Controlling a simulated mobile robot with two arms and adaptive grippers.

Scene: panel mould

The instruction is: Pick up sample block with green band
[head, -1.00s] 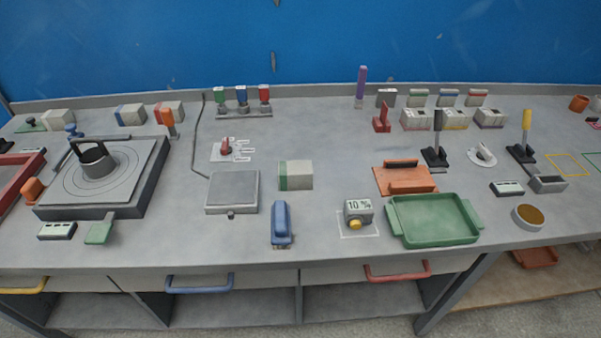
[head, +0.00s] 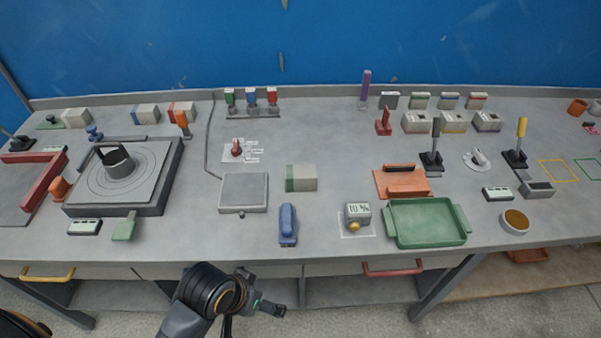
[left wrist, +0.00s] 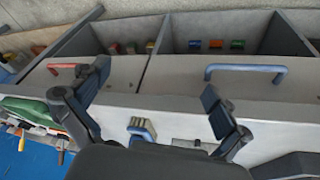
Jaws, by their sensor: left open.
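The sample block with the green band (head: 303,178) is a pale grey block with green at its left end. It lies on the bench top, right of the square grey plate and behind the blue-handled tool. My left gripper (head: 268,307) is low in the head view, in front of the bench's front edge and apart from the block. In the left wrist view my left gripper (left wrist: 155,82) has its two fingers spread with nothing held between them. I cannot make out the block in that view. My right gripper is not in view.
A blue-handled tool (head: 288,224) stands between the block and the front edge. A blue drawer handle (left wrist: 245,70) sticks out at the bench front.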

